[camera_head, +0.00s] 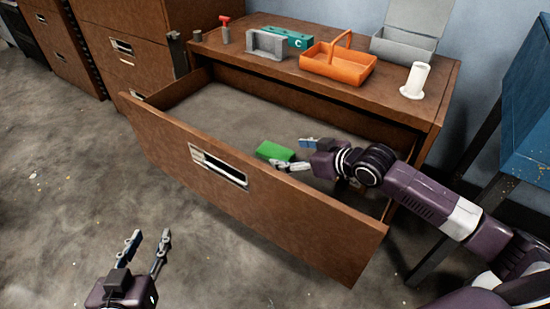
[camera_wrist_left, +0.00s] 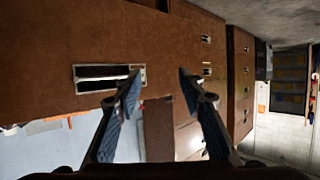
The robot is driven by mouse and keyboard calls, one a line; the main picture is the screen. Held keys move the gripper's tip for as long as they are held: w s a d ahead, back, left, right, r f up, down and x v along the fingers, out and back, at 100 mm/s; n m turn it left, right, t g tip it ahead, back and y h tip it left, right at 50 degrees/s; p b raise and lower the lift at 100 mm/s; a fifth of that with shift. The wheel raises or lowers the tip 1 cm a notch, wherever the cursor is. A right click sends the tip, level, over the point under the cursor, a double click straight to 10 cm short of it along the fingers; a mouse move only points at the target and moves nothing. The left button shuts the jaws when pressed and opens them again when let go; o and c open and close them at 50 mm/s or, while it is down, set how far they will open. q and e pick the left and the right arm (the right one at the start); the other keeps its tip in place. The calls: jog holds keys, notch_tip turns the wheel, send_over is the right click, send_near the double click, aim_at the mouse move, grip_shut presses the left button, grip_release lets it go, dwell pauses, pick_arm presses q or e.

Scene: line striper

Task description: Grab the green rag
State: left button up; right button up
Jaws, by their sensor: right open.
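The green rag (camera_head: 275,152) looks like a small green block inside the open drawer (camera_head: 215,117), near its front panel. My right gripper (camera_head: 293,155) reaches over the drawer from the right. Its fingers are apart at the right end of the rag; I cannot tell whether they touch it. My left gripper (camera_head: 148,244) is open and empty, in front of the drawer above the floor. In the left wrist view my left gripper (camera_wrist_left: 158,85) shows its two fingers spread, with the brown drawer front (camera_wrist_left: 50,50) beyond them.
On the cabinet top stand an orange basket (camera_head: 338,68), a white cylinder (camera_head: 415,80), a grey open box (camera_head: 403,45), a teal box (camera_head: 290,38), a grey holder (camera_head: 266,45) and a red-topped tool (camera_head: 225,30). A blue table (camera_head: 525,110) stands at right. The rest of the drawer looks empty.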

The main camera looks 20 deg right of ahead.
aim_at(277, 152)
jog(key=shift+b+x, duration=0.3)
jog(key=shift+x, duration=0.55)
jog(key=b+x, duration=0.1)
jog(key=x, duration=0.1)
jog(key=b+x, duration=0.1)
jog(key=x, duration=0.1)
jog(key=shift+w+d+f, duration=0.15)
jog(key=shift+w+f, duration=0.1)
jog(key=shift+w, duration=0.15)
pick_arm(q)
notch_tip(277, 152, up, 15)
jog(key=w+d+t+h, duration=0.1)
jog(key=d+t+h, duration=0.1)
jog(key=t, duration=0.5)
jog(key=shift+w+d+t, duration=0.15)
jog(key=shift+w+t, duration=0.05)
jog(key=shift+t, duration=0.1)
pick_arm(e)
jog(key=c, duration=1.2)
pick_arm(q)
jog(key=shift+f, duration=0.1)
